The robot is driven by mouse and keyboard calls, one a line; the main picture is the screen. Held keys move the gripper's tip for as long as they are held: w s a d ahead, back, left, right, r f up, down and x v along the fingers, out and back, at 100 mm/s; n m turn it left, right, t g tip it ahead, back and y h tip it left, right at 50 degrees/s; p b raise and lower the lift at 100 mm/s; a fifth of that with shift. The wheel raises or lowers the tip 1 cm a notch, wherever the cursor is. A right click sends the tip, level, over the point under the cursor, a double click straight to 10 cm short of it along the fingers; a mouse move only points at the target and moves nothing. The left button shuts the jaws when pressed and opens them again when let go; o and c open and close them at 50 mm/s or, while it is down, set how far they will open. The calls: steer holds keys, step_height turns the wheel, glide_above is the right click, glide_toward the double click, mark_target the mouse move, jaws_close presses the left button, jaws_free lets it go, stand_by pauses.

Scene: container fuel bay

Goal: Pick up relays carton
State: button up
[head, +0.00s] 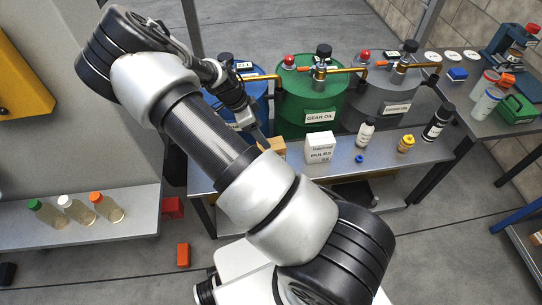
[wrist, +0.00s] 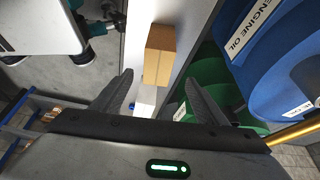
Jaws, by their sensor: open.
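A brown carton (head: 277,148), the likely relays carton, stands on the metal bench at the left of the white bulbs carton (head: 320,149). My arm partly hides it in the head view, and no label on it is readable. In the wrist view the brown carton (wrist: 158,57) lies just past my fingertips, roughly centred between them. My gripper (wrist: 158,78) is open with nothing between its fingers. In the head view my gripper (head: 259,136) is close above the brown carton; whether it touches is not clear.
The bench (head: 345,171) also holds a white bottle (head: 366,131), a yellow-capped jar (head: 406,143) and a dark bottle (head: 438,122). Blue, green (head: 308,103) and grey (head: 385,102) drums with pipes stand close behind it. Capped bottles (head: 78,210) stand on a left shelf.

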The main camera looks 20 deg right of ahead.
mark_target(275, 150)
steer(key=b+x, duration=0.1)
steer(key=x, duration=0.6)
steer(key=shift+d+f, duration=0.1)
steer(key=shift+f, duration=0.25)
steer(key=shift+s+b+x, duration=0.1)
steer(key=shift+b+x, duration=0.45)
steer(key=shift+x, duration=0.7)
steer(key=shift+s+b+x, duration=0.15)
steer(key=shift+b+x, duration=0.35)
steer(key=shift+x, duration=0.8)
steer(key=shift+d, duration=0.1)
steer(key=shift+f+b, duration=0.2)
steer(key=shift+b, duration=0.1)
steer(key=shift+c, duration=0.4)
steer(key=c, duration=1.2)
steer(key=shift+r, duration=0.1)
